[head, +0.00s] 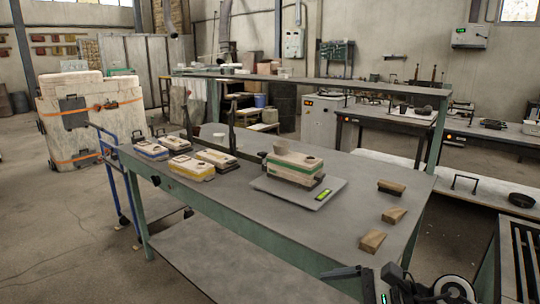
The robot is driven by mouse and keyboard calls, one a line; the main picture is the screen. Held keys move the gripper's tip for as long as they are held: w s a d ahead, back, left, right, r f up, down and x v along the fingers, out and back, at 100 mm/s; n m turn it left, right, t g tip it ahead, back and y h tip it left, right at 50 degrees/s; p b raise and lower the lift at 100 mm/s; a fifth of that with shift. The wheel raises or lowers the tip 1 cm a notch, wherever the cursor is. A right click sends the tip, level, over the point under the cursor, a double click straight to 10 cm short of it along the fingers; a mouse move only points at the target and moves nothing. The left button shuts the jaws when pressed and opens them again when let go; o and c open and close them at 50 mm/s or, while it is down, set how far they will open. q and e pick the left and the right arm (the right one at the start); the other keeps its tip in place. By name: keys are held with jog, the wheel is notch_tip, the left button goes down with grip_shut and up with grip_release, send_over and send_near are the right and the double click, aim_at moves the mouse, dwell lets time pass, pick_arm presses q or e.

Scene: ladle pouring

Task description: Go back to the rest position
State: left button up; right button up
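My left gripper is not in view. Dark parts with a small green light and a round ringed piece show at the bottom edge, right of the middle; they look like my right arm and gripper (378,284). No held object can be made out.
Several yellow and blue boxes (191,168) lie at the left, wooden blocks (372,241) at the right. A raised shelf (320,83) runs along the back.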

jog(key=s+a+r+m+t+y, duration=0.15)
jog(key=m+t, duration=0.25)
jog(key=m, duration=0.4)
jog(key=s+a+r+m+t+y, duration=0.1)
jog(key=a+m+t+y, duration=0.15)
jog(key=m, duration=0.65)
jog(key=s+d+f+m+h, duration=0.3)
jog(key=s+f+m+h, duration=0.3)
jog(key=m, duration=1.2)
jog(key=s+d+f+m+h, duration=0.3)
jog(key=s+f+m+h, duration=0.4)
jog(key=f+m, duration=0.6)
jog(key=m, duration=0.5)
jog(key=shift+s, duration=0.3)
